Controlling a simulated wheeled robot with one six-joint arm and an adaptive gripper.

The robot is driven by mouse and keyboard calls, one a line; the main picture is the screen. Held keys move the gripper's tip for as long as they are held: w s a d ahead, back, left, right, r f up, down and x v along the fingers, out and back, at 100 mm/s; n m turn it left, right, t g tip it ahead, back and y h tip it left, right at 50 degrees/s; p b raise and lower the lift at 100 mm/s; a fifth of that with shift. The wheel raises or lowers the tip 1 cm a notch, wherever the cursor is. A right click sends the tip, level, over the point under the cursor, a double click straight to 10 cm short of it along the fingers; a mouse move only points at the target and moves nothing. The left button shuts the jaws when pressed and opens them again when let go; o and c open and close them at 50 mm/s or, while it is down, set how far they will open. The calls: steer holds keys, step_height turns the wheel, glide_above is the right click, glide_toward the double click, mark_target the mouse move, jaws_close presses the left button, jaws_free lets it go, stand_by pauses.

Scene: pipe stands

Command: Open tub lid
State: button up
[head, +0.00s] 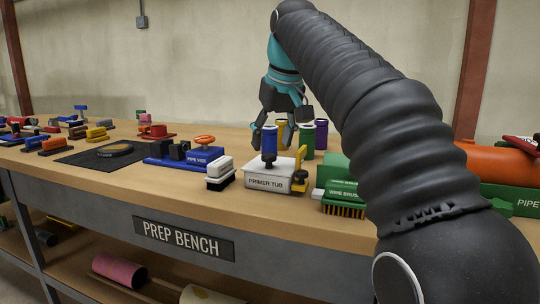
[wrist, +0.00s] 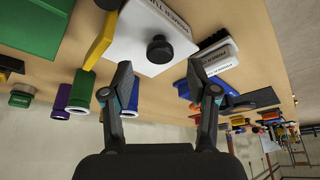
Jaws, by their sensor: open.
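The primer tub (head: 272,181) is a white box near the bench's front edge, with its lid (head: 265,170) lying on it. The lid has a black knob (head: 270,157). In the wrist view the lid (wrist: 140,38) and knob (wrist: 158,48) appear upside down, beyond my fingertips. A yellow part (head: 300,165) stands at the tub's right side; it shows on the left in the wrist view (wrist: 97,42). My gripper (head: 270,136) points down behind and above the tub. In the wrist view its fingers (wrist: 165,82) are apart, with nothing held and clear of the knob.
Blue, green (head: 307,138) and purple (head: 321,133) cans stand behind the tub; the blue can (wrist: 130,95) is close to one finger. A white-handled brush (head: 221,172) is left of the tub. Green wire brushes (head: 340,195) crowd its right. A blue pipe vise (head: 195,155) stands farther left.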

mark_target(269, 155)
steer(key=shift+b+x, duration=0.3)
steer(key=shift+x, duration=1.35)
jaws_close()
